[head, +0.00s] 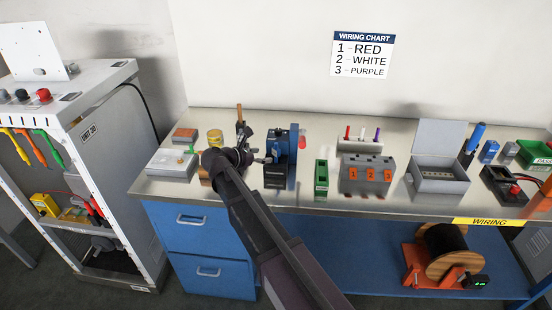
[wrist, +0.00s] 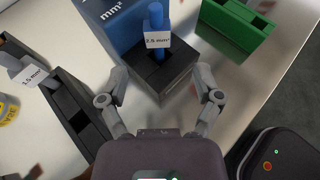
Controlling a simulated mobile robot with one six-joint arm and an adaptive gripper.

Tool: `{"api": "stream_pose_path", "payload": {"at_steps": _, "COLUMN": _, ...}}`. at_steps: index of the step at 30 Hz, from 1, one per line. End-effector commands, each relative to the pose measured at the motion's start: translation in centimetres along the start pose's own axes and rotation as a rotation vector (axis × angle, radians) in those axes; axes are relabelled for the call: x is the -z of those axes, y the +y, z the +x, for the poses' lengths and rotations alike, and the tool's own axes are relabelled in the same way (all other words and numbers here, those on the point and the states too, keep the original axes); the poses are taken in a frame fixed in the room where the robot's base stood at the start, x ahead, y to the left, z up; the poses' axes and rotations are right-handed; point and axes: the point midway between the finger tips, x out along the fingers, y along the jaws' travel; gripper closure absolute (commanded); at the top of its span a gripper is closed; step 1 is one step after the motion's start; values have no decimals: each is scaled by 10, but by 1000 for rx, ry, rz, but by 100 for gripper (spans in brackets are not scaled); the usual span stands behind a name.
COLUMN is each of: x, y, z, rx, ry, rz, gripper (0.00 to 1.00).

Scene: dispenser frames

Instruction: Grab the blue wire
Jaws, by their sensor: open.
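The blue wire (wrist: 156,16) stands upright in a black holder (wrist: 160,76) at the front of a blue dispenser (wrist: 106,22), seen in the wrist view. A white tag (wrist: 158,40) reading 2.5 mm² is on it. My gripper (wrist: 162,74) is open, with one finger on each side of the black holder and nothing held between them. In the head view, the blue dispenser (head: 294,137) stands on the bench, and my gripper is beside its left side. The wire cannot be made out clearly there.
A second black holder (wrist: 70,112) with a 1.5 mm² tag (wrist: 30,74) is at the left in the wrist view. A green holder (wrist: 236,28) stands at the upper right. A grey switch box (head: 367,176) and an open grey box (head: 440,182) stand farther right on the bench.

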Motion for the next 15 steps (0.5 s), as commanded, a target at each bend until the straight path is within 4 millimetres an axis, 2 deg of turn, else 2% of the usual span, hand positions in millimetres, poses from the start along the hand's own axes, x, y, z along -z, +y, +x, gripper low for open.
{"api": "stream_pose_path", "payload": {"at_steps": 1, "x": 2, "y": 0, "z": 8, "rx": 1, "ry": 0, "rz": 1, "gripper": 17}}
{"api": "stream_pose_path", "payload": {"at_steps": 6, "x": 1, "y": 0, "z": 19, "rx": 0, "ry": 0, "rz": 0, "gripper": 17}}
{"api": "stream_pose_path", "payload": {"at_steps": 15, "x": 0, "y": 0, "z": 20, "rx": -1, "ry": 0, "rz": 0, "gripper": 17}}
